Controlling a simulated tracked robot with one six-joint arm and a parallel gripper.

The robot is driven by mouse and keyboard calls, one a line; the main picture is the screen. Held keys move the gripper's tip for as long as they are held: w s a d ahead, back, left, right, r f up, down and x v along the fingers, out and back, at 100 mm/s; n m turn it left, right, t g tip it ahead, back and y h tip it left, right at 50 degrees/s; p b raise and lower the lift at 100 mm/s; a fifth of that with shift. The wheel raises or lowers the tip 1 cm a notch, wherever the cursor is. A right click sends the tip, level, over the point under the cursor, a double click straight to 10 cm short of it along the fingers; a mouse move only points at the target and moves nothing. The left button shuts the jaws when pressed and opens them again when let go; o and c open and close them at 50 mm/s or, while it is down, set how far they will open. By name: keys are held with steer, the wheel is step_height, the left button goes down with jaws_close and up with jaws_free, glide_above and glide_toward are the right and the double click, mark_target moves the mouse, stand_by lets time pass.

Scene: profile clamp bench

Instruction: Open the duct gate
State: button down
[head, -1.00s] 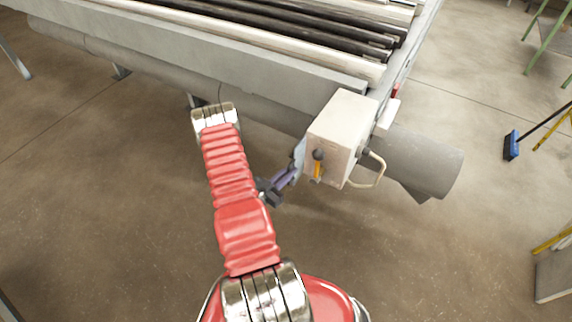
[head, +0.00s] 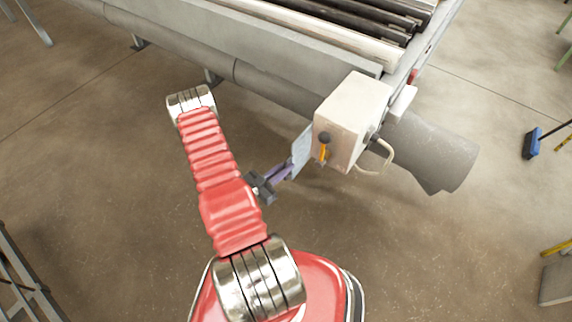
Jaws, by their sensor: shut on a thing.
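The grey duct (head: 432,150) runs under the bench, with its open end at the right. A flat blue-grey plate, seemingly the duct gate (head: 303,146), sticks out on the left side of a pale box (head: 352,108) in front of the duct. My gripper (head: 289,169) reaches from the red arm to the plate's lower left edge. Its purple fingers are shut there, but the exact grip is too small to see. The plate's right part is hidden behind the box.
The box carries a dark knob with an orange lever (head: 323,151) and a looped cable (head: 386,159). The bench (head: 290,45) holds several long profiles. A blue broom (head: 531,143) stands at the right. The floor around my base is mostly clear.

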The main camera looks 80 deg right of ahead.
steer(key=shift+s, duration=0.15)
steer(key=c, duration=1.8)
jaws_free()
steer(key=shift+a, duration=0.1)
steer(key=shift+v, duration=6.85)
